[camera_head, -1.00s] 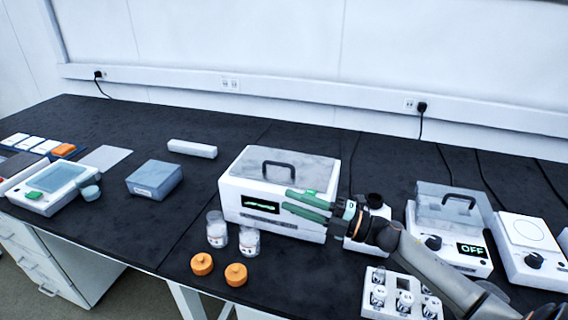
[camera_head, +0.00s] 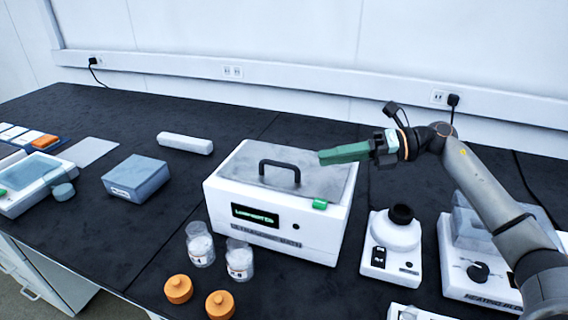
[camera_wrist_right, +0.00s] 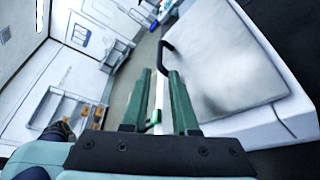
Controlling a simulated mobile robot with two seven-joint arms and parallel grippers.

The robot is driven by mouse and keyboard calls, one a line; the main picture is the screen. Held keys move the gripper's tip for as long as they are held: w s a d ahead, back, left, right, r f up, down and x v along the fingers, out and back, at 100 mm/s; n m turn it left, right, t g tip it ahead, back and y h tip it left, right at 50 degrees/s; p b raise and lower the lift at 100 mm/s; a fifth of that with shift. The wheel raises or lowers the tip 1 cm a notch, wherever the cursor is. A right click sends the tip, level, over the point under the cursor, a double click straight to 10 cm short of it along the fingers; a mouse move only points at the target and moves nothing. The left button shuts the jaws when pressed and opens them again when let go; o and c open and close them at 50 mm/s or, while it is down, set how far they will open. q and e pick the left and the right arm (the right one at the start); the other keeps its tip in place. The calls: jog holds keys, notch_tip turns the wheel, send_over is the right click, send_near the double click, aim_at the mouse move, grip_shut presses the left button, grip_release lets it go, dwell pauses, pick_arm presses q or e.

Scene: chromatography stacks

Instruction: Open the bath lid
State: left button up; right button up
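The bath (camera_head: 320,232) is a white box labelled as an ultrasonic bath, with a lit green display on its front. Its grey lid (camera_head: 325,180) lies closed on top. A black arched handle (camera_head: 280,168) stands on the lid; it also shows in the right wrist view (camera_wrist_right: 163,57). My right gripper (camera_head: 322,157) is above the lid's right part, pointing left toward the handle. In the right wrist view, its green fingers (camera_wrist_right: 160,72) are apart with nothing between them, and the handle lies beyond the tips. My left gripper is out of view.
Two glass jars (camera_head: 200,245) and two orange caps (camera_head: 178,289) stand in front of the bath. A white device with a black top (camera_head: 392,243) and a heating plate (camera_head: 465,270) stand to the right. A grey-blue box (camera_head: 136,178) sits at left, with clear bench between.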

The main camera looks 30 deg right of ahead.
aim_at(283, 165)
jog(key=x, duration=1)
jog(key=shift+a+p, duration=0.1)
jog(key=shift+p, duration=0.25)
grip_shut()
dwell(0.8)
